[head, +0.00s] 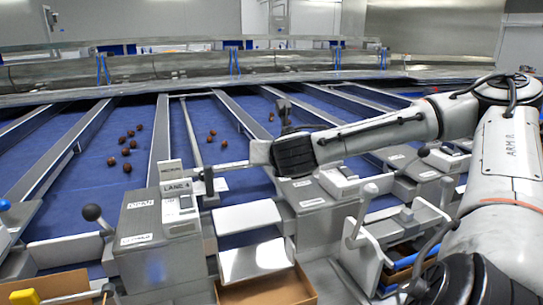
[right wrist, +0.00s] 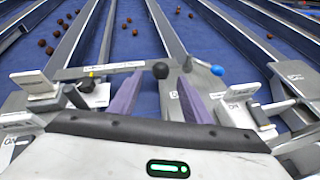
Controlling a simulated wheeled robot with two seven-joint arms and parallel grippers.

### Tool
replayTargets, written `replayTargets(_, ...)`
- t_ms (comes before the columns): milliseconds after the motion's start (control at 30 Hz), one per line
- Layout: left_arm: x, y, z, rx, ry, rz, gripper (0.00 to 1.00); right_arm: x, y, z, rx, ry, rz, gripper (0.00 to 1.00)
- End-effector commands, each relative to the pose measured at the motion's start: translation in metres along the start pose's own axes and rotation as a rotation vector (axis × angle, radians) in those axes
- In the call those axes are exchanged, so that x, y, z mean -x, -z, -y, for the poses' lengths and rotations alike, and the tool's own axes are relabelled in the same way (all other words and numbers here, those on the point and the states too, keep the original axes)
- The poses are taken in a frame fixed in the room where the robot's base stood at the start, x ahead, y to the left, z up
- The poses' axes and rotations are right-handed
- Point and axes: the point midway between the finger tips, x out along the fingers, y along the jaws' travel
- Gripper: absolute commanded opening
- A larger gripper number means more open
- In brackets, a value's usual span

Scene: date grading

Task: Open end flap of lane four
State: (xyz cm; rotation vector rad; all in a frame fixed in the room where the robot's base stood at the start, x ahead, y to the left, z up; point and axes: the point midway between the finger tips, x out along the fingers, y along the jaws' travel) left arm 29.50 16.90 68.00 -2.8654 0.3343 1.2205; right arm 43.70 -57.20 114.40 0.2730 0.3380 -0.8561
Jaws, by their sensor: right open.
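A control box (head: 160,235) carries a lane sign (head: 176,188); its number is small and looks like a 4. A lever with a black knob (head: 92,212) stands at its left. Right of the box, a pale plate (head: 247,217) lies across the lane end, perhaps the flap. I cannot tell whether it is open. My right gripper (right wrist: 162,82) is open and empty, its two purple fingers apart. A black knob (right wrist: 160,70) shows between and beyond the fingertips; I cannot tell whether they touch. My left gripper is not in view.
A second pale plate (head: 255,262) slopes down over a cardboard box (head: 268,292). Blue lanes with grey dividers run away behind, holding scattered dates (head: 126,152). A blue knob (right wrist: 217,70) stands right of my fingers. Another lever (head: 360,215) stands on the right.

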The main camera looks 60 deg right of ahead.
Motion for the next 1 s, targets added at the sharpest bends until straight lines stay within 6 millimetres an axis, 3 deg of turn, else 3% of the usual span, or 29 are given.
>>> replayTargets(200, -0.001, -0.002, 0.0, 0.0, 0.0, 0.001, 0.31, 0.03, 0.001, 0.0, 0.001, -0.001, -0.002, 0.44)
replayTargets(600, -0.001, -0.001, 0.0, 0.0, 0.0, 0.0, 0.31, 0.036, 0.001, 0.0, 0.0, 0.0, -0.003, 0.44)
replayTargets(767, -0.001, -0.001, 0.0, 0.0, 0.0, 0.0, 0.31, 0.028, 0.001, 0.0, -0.001, 0.0, -0.004, 0.44)
replayTargets(1000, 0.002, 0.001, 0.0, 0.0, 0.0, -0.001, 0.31, -0.009, 0.0, 0.0, -0.004, 0.003, -0.003, 0.44)
